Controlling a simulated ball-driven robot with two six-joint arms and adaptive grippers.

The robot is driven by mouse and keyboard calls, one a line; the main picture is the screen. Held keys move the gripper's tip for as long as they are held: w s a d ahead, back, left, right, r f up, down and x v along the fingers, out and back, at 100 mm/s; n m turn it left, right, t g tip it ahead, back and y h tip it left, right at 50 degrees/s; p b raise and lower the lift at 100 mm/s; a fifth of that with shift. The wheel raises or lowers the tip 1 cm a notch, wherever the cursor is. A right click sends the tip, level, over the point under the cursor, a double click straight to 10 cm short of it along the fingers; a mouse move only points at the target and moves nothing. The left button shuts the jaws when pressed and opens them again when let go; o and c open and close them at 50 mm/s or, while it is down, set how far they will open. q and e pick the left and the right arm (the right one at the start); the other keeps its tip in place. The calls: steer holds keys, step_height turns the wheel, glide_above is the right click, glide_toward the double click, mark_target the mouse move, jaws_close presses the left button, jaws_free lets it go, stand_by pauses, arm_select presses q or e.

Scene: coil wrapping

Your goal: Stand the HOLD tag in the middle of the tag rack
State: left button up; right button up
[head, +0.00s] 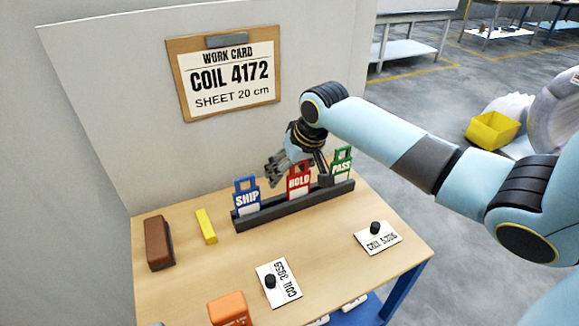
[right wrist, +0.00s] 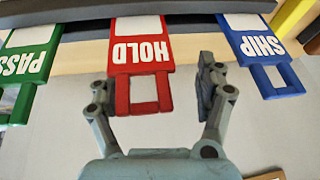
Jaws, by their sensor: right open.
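The red HOLD tag (head: 298,182) stands upright in the middle of the dark tag rack (head: 292,206), between the blue SHIP tag (head: 247,197) on the left and the green PASS tag (head: 341,165) on the right. My right gripper (head: 297,166) is at the top of the HOLD tag. In the right wrist view the open fingers (right wrist: 158,90) lie on either side of the red HOLD tag (right wrist: 141,58), around its handle loop, with a gap on the right side. Whether the left finger touches the tag is unclear. My left gripper is not in view.
A brown block (head: 158,243) and a yellow bar (head: 206,226) lie left of the rack. Two white coil cards (head: 288,284) (head: 378,238) with black knobs and an orange object (head: 229,308) are toward the front. A wall with a work card (head: 225,78) stands behind.

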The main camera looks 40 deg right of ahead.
steer(key=shift+r, duration=0.1)
steer(key=v, duration=1.1)
steer(key=shift+s+r, duration=0.25)
steer(key=shift+r, duration=0.1)
